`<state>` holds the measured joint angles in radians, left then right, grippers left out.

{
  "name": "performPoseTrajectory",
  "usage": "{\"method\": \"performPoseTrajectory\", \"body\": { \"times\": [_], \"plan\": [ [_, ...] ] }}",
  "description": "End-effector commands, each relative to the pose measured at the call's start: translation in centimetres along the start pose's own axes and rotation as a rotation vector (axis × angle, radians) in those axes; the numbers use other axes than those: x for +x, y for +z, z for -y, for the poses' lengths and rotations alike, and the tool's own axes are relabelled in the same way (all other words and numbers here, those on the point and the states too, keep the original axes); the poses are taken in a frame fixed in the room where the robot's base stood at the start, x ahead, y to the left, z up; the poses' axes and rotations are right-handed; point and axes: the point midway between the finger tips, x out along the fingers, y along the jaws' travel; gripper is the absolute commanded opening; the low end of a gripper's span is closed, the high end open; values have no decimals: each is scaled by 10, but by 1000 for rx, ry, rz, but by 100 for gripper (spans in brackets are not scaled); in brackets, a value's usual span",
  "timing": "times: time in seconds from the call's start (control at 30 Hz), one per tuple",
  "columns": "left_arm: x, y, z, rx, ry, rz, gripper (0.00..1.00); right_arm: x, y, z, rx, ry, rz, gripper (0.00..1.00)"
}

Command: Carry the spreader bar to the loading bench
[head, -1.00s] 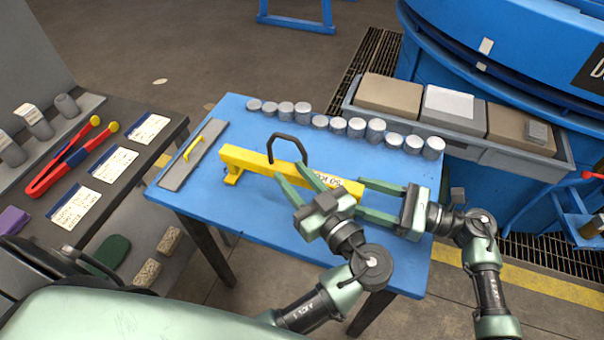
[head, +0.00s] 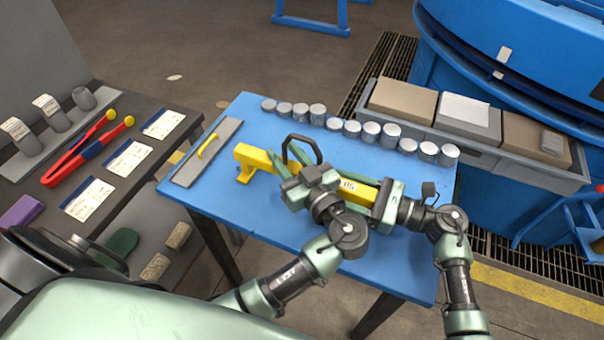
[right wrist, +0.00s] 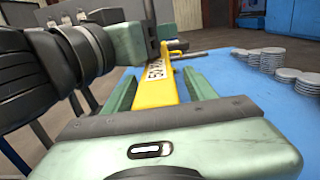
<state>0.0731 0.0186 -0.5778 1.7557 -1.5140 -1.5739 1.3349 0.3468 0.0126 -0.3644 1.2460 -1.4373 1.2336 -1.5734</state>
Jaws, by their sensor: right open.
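The yellow spreader bar (head: 253,156) lies on the blue table (head: 222,205). A dark hoop handle (head: 303,140) stands up from its middle. My left gripper (head: 282,152) is over the bar beside the hoop, its fingers apart; its body hides the bar's middle. My right gripper (head: 356,188) is at the bar's right end, partly hidden by my left arm in the head view. In the right wrist view, the right gripper's green fingers (right wrist: 163,82) are open, with the bar (right wrist: 154,90) between them and gaps visible. The loading bench cannot be identified for sure.
Several grey metal cylinders (head: 345,128) line the table's back edge. A grey plate with a yellow handle (head: 208,150) lies at its left. A dark bench (head: 140,180) with red tongs (head: 85,155) and cards stands left. A grey trough (head: 480,155) with boxes is behind right.

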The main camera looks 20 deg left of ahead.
Motion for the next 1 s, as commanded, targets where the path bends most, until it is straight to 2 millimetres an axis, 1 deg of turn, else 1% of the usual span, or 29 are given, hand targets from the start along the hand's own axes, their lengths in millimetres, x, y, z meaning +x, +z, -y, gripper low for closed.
{"method": "performPoseTrajectory", "body": {
  "times": [0.23, 0.27, 0.3, 0.37, 0.4, 0.43, 1.0],
  "plan": [
    [1, 0, 0, 1, 0, 0, 35, 0, 0, 0, 0, 0, 0, 56],
    [1, 0, 0, 1, 0, 0, 27, 0, 0, 0, 0, 0, 0, 48],
    [0, 0, 0, 1, 0, 0, 16, 0, 0, 0, 0, 0, 0, 37],
    [0, 0, 0, 1, 0, 0, 0, 0, 0, 0, 0, 0, 0, 20],
    [0, 0, 0, 1, 0, 0, 0, 0, 0, 0, 0, 0, 0, 9],
    [0, 0, 0, 1, 0, 0, 0, 0, 0, 0, 0, -1, 0, 1],
    [0, 0, 0, 1, 0, 0, 0, 0, 0, 0, 1, -1, -1, 0]
  ]
}}
